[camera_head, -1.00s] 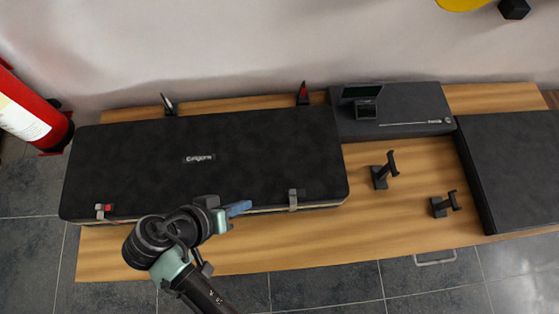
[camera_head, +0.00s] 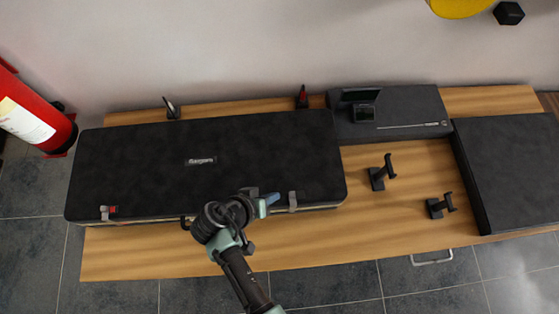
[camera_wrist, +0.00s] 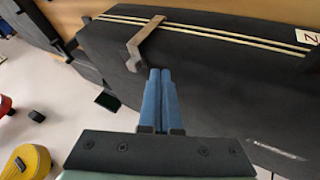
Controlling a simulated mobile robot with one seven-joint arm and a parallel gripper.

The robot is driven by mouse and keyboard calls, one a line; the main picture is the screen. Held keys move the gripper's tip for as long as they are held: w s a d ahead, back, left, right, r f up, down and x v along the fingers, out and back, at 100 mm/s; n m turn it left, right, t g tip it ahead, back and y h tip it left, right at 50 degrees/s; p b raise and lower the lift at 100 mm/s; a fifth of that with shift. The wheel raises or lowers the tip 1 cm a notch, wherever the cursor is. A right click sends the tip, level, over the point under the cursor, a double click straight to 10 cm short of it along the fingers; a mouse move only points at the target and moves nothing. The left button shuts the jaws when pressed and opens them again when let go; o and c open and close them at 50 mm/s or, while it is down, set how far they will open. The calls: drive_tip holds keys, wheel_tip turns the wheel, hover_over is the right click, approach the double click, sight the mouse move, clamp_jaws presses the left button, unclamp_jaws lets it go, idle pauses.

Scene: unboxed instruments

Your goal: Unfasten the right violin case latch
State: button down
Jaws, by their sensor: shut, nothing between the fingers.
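The black violin case (camera_head: 150,165) lies closed on a wooden bench top. Its right latch (camera_head: 292,201) is a small grey bent strip at the front edge. My gripper (camera_head: 272,199) is just left of this latch, with its blue fingers shut and empty. In the wrist view the latch (camera_wrist: 144,45) bends over the case edge beside two cream trim lines. The shut fingertips (camera_wrist: 160,72) are close to the latch's free end; I cannot tell whether they touch. The left latch (camera_head: 107,211), grey with a red part, is at the case's front left.
A flatter black case (camera_head: 415,105) and another large black case (camera_head: 515,170) lie to the right. Two black stands (camera_head: 380,172) (camera_head: 438,206) are on the bare wood (camera_head: 400,225) between. A red fire extinguisher (camera_head: 30,115) stands at far left.

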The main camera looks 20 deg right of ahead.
sight(293, 195)
drive_tip(key=shift+s+d+p, duration=0.15)
drive_tip(key=shift+d, duration=0.4)
drive_tip(key=shift+s+d+p, duration=0.15)
drive_tip(key=shift+d, duration=0.35)
drive_tip(key=shift+s+d, duration=0.2)
drive_tip(key=shift+d, duration=0.4)
drive_tip(key=shift+s+d, duration=0.2)
drive_tip(key=shift+d, duration=0.35)
